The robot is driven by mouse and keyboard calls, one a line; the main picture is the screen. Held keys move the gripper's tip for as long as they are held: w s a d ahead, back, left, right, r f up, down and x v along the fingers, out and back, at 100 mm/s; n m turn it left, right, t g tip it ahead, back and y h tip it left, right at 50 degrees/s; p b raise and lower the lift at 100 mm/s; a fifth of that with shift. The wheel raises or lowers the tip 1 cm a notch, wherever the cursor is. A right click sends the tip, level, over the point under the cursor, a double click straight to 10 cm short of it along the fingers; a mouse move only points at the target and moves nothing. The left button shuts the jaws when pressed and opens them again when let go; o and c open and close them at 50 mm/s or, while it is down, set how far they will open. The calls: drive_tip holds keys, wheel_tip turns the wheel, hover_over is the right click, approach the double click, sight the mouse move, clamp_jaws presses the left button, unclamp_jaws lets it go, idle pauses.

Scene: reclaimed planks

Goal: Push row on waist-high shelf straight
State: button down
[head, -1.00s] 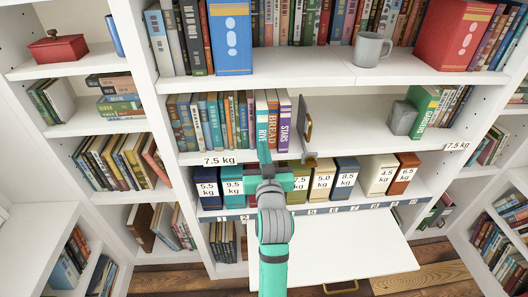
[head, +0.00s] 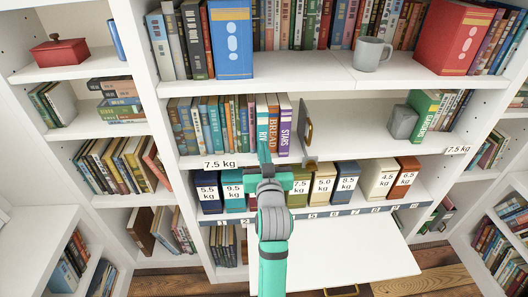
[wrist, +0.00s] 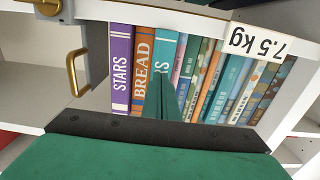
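The row of books (head: 215,127) stands upright on the waist-high shelf (head: 345,152). At its right end are a teal book (head: 262,112), an orange-brown BREAD book (head: 272,125) and a purple STARS book (head: 286,125). In the wrist view, STARS (wrist: 121,70), BREAD (wrist: 141,70) and the teal book (wrist: 164,55) appear at the left, their spines standing forward of the thinner books (wrist: 215,85). My gripper (head: 264,152) points at the teal book's lower spine; its fingers (wrist: 166,95) look closed together, with nothing between them. They cover part of that spine; contact is unclear.
A panel with a brass handle (head: 308,122) stands right of STARS, then empty shelf, a grey block (head: 403,121) and a green book (head: 423,115). Below, weight-labelled boxes (head: 347,178) line the lower shelf, above a pulled-out white board (head: 350,250).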

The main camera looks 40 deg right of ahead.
drive_tip(key=shift+x, duration=1.7)
drive_tip(key=shift+v, duration=2)
drive_tip(key=s+a+f+n+y, duration=0.2)
drive_tip(key=s+a+f, duration=0.4)
drive_tip(key=a+f, duration=0.5)
drive_tip(key=s+a+f+n+y, duration=0.1)
drive_tip(key=s+a+f+y, duration=0.1)
drive_tip(key=s+a+f, duration=0.65)
drive_tip(key=s+a+f+n+y, duration=0.1)
drive_tip(key=s+a+y, duration=0.1)
drive_tip(key=s+a, duration=0.7)
drive_tip(key=s+a+f+n+y, duration=0.2)
drive_tip(key=s+a, duration=0.7)
drive_tip(key=s, duration=0.5)
drive_tip(key=shift+s+y, duration=0.25)
drive_tip(key=shift+y, duration=0.55)
drive_tip(key=shift+w, duration=0.1)
